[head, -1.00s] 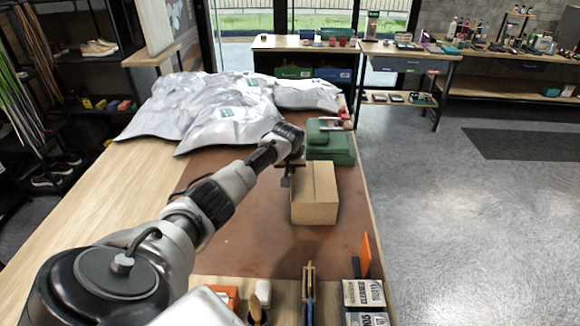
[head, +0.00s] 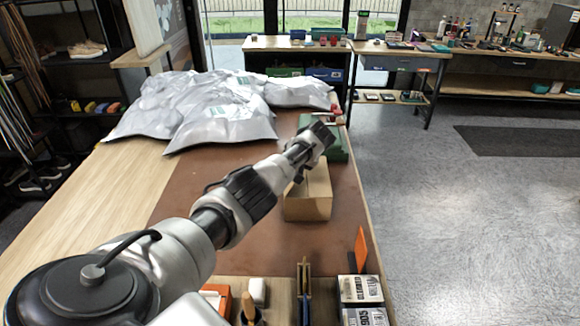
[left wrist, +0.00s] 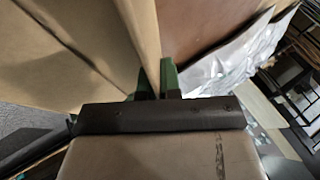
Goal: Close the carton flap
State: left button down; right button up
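The brown cardboard carton (head: 309,205) stands on the brown mat in the head view. Its top is partly covered by my left arm, so how its flap lies is hard to tell there. In the left wrist view, cardboard panels of the carton (left wrist: 95,30) fill the upper left, with a dark line between two of them. My left gripper (head: 299,177) is at the carton's top, largely hidden behind its own wrist. My right gripper is not in view.
A green case (head: 336,150) stands just behind the carton. Silvery bags (head: 215,110) cover the table's far part. An orange upright piece (head: 361,248) and small boxes (head: 360,289) are at the near right. The mat (head: 200,205) left of the carton is clear.

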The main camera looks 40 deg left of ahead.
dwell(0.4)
pick_arm(q)
jog(key=c, duration=1.3)
grip_release()
jog(key=shift+c, duration=0.2)
jog(key=shift+r, duration=0.1)
jog(key=shift+w+d+r, duration=0.1)
jog(key=shift+d+r, duration=0.15)
jog(key=b+v, duration=0.1)
jog(key=v, duration=0.9)
